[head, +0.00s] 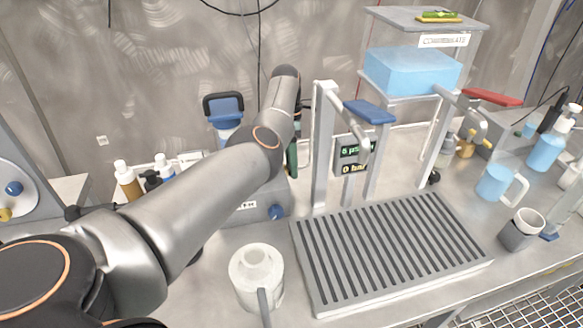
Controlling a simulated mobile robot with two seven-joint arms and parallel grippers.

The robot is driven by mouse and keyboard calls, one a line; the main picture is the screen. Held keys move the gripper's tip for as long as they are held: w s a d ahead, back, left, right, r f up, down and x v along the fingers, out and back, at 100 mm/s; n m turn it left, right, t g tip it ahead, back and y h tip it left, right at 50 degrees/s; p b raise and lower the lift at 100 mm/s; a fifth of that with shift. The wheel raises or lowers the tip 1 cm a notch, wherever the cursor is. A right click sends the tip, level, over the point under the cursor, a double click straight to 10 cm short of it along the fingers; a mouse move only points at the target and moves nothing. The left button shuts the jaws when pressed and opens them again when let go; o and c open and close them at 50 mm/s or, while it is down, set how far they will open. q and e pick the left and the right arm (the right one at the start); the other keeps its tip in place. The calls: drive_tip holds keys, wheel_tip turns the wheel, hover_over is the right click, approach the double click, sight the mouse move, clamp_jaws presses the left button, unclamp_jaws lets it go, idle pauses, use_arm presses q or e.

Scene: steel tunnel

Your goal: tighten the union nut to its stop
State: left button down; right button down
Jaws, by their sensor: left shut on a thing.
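My left arm comes in from the left, rises to the middle and bends down beyond its own elbow. My left gripper (292,152) is mostly hidden behind that arm, above the grey box at the back of the bench. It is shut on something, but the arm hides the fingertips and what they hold. I cannot make out the union nut; it may be behind the arm. My right gripper is not in view.
A slatted drip tray (390,255) lies under the dispensing posts (325,140). A white jug (256,272) stands left of it. A blue mug (495,183) and a grey-and-white cup (522,229) stand at right. A blue tank (410,70) sits on the raised shelf.

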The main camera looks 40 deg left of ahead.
use_arm(q)
drive_tip(key=shift+w, duration=0.1)
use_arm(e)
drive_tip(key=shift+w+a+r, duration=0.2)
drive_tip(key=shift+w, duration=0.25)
use_arm(q)
drive_tip(key=c, duration=0.8)
unclamp_jaws()
drive_tip(key=o, duration=0.4)
drive_tip(key=shift+c, duration=0.2)
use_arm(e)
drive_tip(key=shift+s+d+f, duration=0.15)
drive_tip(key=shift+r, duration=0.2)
